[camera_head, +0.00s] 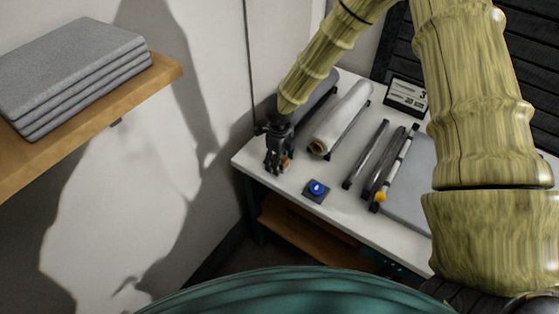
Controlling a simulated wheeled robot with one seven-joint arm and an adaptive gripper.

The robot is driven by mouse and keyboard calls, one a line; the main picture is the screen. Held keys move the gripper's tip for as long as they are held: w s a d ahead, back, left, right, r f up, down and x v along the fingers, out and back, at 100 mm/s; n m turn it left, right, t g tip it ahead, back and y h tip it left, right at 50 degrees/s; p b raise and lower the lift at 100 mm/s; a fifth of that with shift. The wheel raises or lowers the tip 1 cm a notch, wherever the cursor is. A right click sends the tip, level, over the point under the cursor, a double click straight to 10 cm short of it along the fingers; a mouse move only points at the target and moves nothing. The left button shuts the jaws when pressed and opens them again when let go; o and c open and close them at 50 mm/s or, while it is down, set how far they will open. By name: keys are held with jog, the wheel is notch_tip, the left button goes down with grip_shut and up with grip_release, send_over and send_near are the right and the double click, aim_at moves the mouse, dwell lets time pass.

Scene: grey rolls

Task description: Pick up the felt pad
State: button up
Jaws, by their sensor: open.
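A stack of several flat grey pads (70,62) with a felt-like surface lies on a wooden shelf at the left. My gripper (277,168) is open and points down at the left end of the white table, well to the right of the stack and lower. A small orange-brown patch shows at its fingers; I cannot tell what it is. A flat grey sheet or panel (411,185) also lies on the table at the right, partly hidden by my arm. I cannot tell for certain which of these is the felt pad.
The wooden shelf (160,78) juts from the white wall. On the white table (247,158) are a dark grey roll (322,88), a pale roll (342,118), dark bars (366,155), a rod with a yellow end (380,197), a blue button (317,188) and a sign (406,96).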

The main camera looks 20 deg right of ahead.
jog(key=shift+f, duration=0.15)
jog(key=c, duration=1.2)
jog(key=shift+r+b, duration=0.45)
jog(key=shift+r, duration=0.35)
jog(key=shift+s+r+b, duration=0.15)
jog(key=shift+r+b, duration=0.4)
jog(key=shift+r, duration=0.4)
jog(key=s+a+b, duration=0.2)
jog(key=s, duration=0.5)
jog(key=s+a+r+b, duration=0.1)
jog(key=s+b, duration=0.1)
jog(key=s, duration=0.6)
jog(key=shift+s+a+r+b, duration=0.15)
jog(key=shift+a+r+b, duration=0.15)
jog(key=shift+a+b, duration=0.05)
